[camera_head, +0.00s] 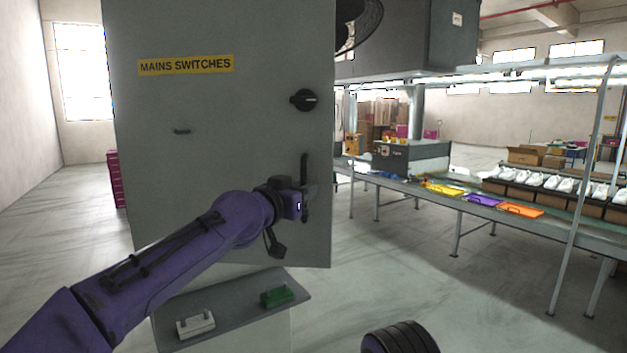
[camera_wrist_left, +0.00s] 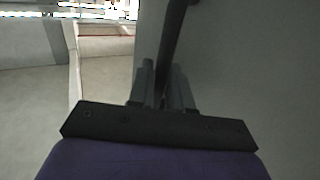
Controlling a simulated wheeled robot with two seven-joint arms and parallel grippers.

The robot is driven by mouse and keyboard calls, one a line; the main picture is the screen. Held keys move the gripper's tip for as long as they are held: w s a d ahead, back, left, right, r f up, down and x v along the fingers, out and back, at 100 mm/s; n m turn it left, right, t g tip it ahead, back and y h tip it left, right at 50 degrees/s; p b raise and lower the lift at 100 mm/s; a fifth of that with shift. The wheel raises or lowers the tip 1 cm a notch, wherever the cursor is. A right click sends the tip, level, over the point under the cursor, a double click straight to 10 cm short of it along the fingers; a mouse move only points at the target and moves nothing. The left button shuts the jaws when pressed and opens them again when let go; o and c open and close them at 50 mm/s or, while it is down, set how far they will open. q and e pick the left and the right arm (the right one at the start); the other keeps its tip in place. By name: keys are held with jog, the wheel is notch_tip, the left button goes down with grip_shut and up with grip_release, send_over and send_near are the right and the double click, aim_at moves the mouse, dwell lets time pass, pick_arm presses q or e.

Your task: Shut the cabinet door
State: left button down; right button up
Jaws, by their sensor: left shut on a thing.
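The grey cabinet door (camera_head: 220,130) fills the middle left of the head view, with a yellow "MAINS SWITCHES" label and a black rotary knob (camera_head: 304,100). It appears to stand ajar, its right edge out in front of the cabinet. A dark upright handle (camera_head: 304,165) is near that right edge. My left gripper (camera_head: 303,196) is at the handle's lower part and shut on it. In the left wrist view the fingers (camera_wrist_left: 160,90) are on either side of the dark handle bar (camera_wrist_left: 173,45). The cabinet's inside is hidden.
A grey shelf (camera_head: 235,312) below the door holds a white block (camera_head: 195,325) and a green block (camera_head: 277,296). A conveyor (camera_head: 400,183) with coloured trays and white shoes runs at the right. Floor right of the door is clear. A dark ribbed round part (camera_head: 400,338) shows at the bottom.

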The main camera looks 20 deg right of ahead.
pick_arm(q)
jog(key=shift+w+d, duration=0.3)
pick_arm(e)
jog(key=shift+s+d+r, duration=0.15)
jog(key=shift+s+r, duration=0.05)
jog(key=shift+r, duration=0.15)
pick_arm(q)
jog(key=shift+f, duration=0.1)
jog(key=c, duration=1.3)
grip_release()
jog(key=shift+c, duration=0.2)
jog(key=shift+o, duration=0.6)
jog(key=shift+d, duration=0.1)
jog(key=b+v, duration=0.8)
jog(key=v, duration=0.2)
jog(key=shift+s+a, duration=0.2)
jog(key=shift+a, duration=0.05)
pick_arm(e)
notch_tip(320, 180, down, 9)
jog(key=shift+r, duration=0.1)
jog(key=shift+c, duration=0.3)
